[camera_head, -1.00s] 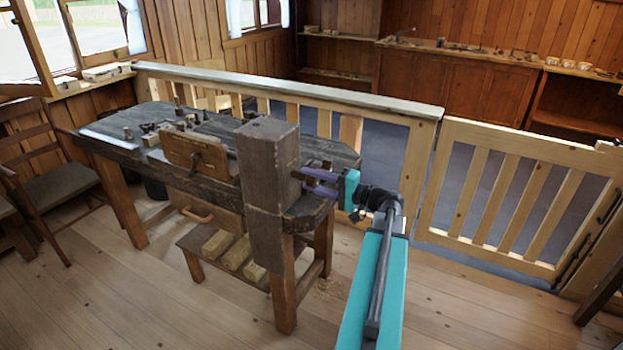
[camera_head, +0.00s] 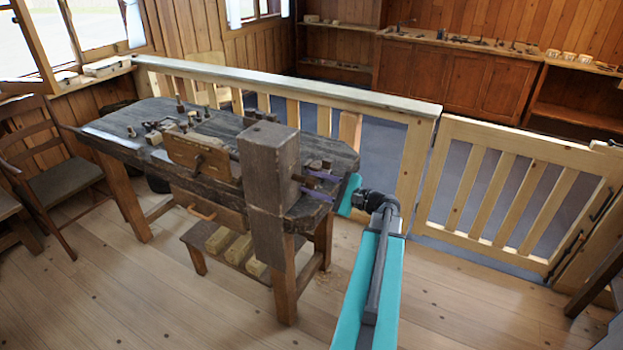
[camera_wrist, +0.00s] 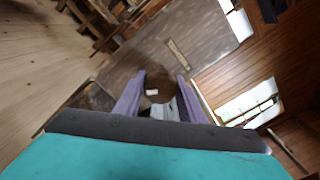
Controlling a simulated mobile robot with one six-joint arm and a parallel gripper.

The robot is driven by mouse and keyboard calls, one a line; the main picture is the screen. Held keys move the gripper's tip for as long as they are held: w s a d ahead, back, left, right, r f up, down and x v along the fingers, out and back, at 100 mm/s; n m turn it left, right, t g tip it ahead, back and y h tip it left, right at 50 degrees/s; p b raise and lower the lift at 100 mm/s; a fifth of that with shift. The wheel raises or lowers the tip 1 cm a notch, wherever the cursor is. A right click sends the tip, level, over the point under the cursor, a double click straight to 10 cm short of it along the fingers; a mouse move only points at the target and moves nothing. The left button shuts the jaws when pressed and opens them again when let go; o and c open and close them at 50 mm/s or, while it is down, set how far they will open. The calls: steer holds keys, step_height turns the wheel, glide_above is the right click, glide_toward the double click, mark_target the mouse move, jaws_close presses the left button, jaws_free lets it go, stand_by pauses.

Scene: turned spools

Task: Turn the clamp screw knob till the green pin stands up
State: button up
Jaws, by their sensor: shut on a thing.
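My gripper (camera_head: 305,184) reaches in from the right with its purple fingers at the right side of the thick dark wooden block (camera_head: 268,170) on the bench. In the wrist view my gripper (camera_wrist: 160,85) has its two fingers on either side of a brown rounded piece, which looks like the clamp screw knob (camera_wrist: 156,80). It has a small pale mark on it, and a grey piece (camera_wrist: 165,110) lies nearer the palm. The fingers are shut on the knob, though its contact edges are hard to make out. I cannot make out the green pin in either view.
The dark workbench (camera_head: 225,122) carries several small turned pieces and an upright wooden board (camera_head: 198,157). A slatted wooden railing (camera_head: 290,82) runs behind it, with a gate (camera_head: 515,190) at the right. A chair (camera_head: 45,160) stands at the left.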

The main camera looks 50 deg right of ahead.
steer(key=shift+s+f+m+p, duration=0.2)
steer(key=shift+m+p, duration=0.2)
steer(key=shift+m, duration=0.4)
steer(key=o, duration=1)
steer(key=shift+w+r, duration=0.1)
steer(key=shift+o, duration=0.2)
steer(key=shift+s, duration=0.2)
steer(key=b+v, duration=0.3)
steer(key=v, duration=1)
steer(key=shift+s, duration=0.25)
